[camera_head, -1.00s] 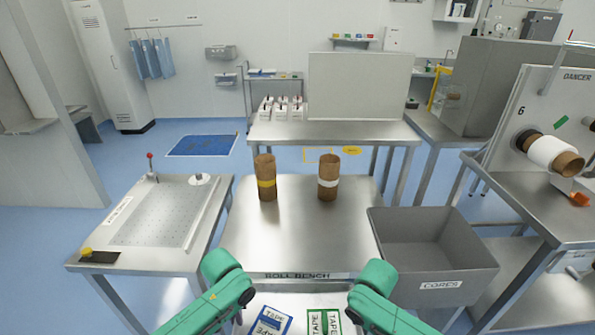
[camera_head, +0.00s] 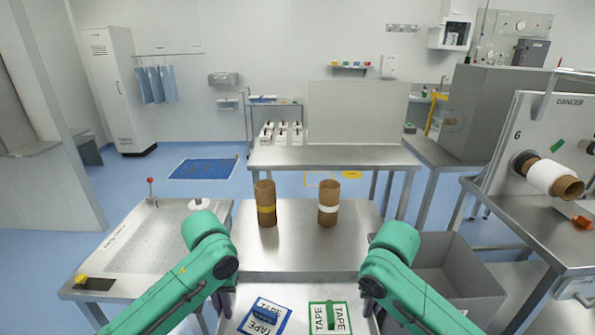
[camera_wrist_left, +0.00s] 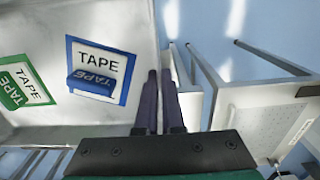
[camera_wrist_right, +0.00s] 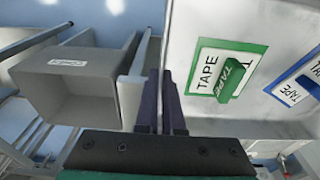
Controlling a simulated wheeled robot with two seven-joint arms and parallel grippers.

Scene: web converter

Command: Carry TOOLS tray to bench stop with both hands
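A pale grey tray (camera_head: 295,287) is in front of me at the bottom of the head view, its near part cut off. A blue TAPE card (camera_head: 265,318) and a green TAPE card (camera_head: 329,318) lie in it, each with a small block of its own colour. My left gripper (camera_wrist_left: 160,78) is shut on the tray's left side wall. My right gripper (camera_wrist_right: 162,78) is shut on its right side wall. In the head view the tray's far edge overlaps the near edge of the steel roll bench (camera_head: 290,243). I cannot make out a bench stop or a TOOLS label.
A perforated table (camera_head: 150,240) is at left, a grey bin (camera_head: 460,265) at right. A farther steel bench (camera_head: 335,157) carries an upright panel (camera_head: 357,112).

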